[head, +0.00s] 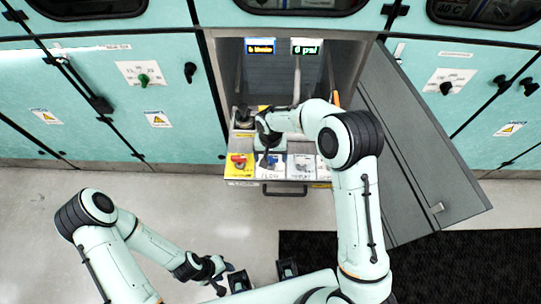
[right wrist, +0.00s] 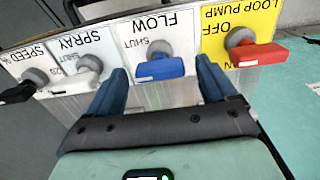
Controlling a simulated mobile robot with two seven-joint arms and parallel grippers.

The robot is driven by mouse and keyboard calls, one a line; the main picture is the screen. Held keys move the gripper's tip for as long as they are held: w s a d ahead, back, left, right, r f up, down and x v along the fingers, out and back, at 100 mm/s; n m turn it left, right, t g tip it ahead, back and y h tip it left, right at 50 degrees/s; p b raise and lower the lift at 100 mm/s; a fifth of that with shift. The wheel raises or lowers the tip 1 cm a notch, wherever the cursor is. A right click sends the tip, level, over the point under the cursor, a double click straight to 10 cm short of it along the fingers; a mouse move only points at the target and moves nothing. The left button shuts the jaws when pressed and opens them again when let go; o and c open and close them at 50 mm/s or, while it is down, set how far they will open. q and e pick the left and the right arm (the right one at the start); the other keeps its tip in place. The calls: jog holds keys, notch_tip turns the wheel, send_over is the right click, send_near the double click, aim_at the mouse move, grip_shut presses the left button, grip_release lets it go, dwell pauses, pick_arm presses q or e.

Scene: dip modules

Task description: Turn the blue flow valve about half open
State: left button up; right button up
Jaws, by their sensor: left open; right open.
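The blue flow valve handle (right wrist: 158,68) is on the white panel marked FLOW, which reads upside down in the right wrist view. It lies crosswise in that picture, below its grey hub, near the word SHUT. My right gripper (right wrist: 161,72) is open, with one blue-grey finger on each side of the handle and visible gaps to both. In the head view my right gripper (head: 268,148) is over the FLOW part of the drawer front and hides most of the valve. My left gripper (head: 214,272) is open and empty, low over the floor.
A red loop pump handle (right wrist: 260,54) on a yellow panel is beside the flow valve. The SPRAY knob (right wrist: 90,67) and SPEED knob (right wrist: 36,77) are on the other side. An open grey door (head: 420,150) stands right of the cabinet. A dark mat (head: 440,265) lies on the floor.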

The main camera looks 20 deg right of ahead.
jog(key=shift+f, duration=0.2)
jog(key=c, duration=1.1)
jog(key=shift+o, duration=0.2)
jog(key=shift+n, duration=0.3)
jog(key=n, duration=0.4)
jog(key=shift+n, duration=2.6)
